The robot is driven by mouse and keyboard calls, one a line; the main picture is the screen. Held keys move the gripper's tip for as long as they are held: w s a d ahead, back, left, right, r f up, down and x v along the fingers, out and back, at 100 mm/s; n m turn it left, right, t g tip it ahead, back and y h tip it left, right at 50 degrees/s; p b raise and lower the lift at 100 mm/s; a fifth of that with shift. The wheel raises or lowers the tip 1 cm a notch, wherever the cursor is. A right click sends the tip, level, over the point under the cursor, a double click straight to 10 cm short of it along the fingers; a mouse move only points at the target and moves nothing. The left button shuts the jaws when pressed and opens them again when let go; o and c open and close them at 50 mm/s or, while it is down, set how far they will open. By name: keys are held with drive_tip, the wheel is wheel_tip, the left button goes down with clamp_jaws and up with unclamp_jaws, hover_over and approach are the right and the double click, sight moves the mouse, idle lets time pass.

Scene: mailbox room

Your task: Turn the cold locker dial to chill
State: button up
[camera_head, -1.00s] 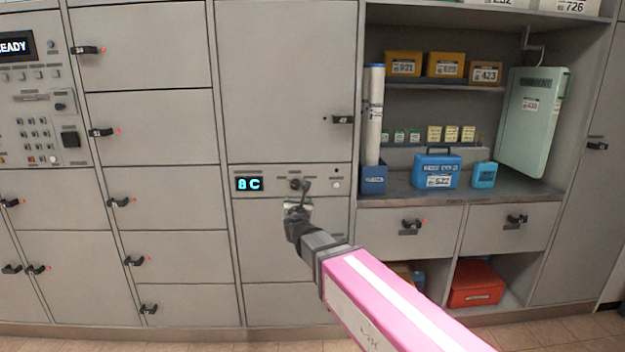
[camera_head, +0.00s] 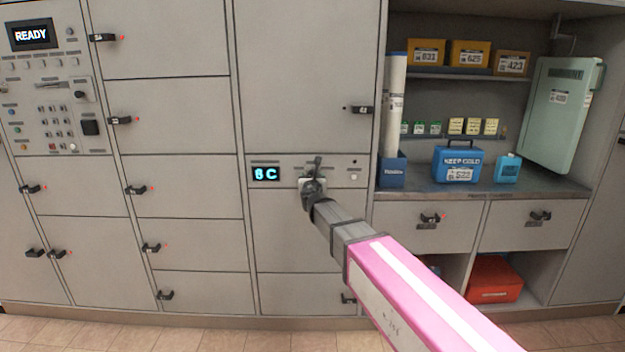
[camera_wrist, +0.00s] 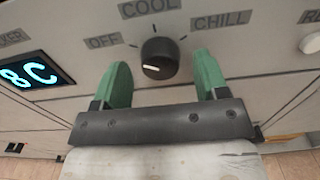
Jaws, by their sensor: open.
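The cold locker dial (camera_wrist: 159,58) is a round black knob with a white mark, which lies on its lower-left part in the wrist view. The labels OFF (camera_wrist: 104,40), COOL (camera_wrist: 150,8) and CHILL (camera_wrist: 221,20) sit around it from left to right. My gripper (camera_wrist: 161,62) is open, with one green finger on each side of the dial; contact is not clear. In the head view my gripper (camera_head: 314,176) is at the panel and mostly hides the dial. The blue display (camera_wrist: 29,75) left of the dial reads 8C.
A white round button (camera_wrist: 311,43) sits right of CHILL. A locker door with a black latch (camera_head: 362,110) is above the panel. An open shelf bay with a blue KEEP COLD box (camera_head: 458,164) stands to the right. Tiled floor runs along the front.

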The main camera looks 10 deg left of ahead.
drive_tip(key=shift+w, duration=0.25)
drive_tip(key=c, duration=0.9)
drive_tip(key=shift+m, duration=0.4)
drive_tip(key=m, duration=2.3)
drive_tip(key=shift+m, duration=0.3)
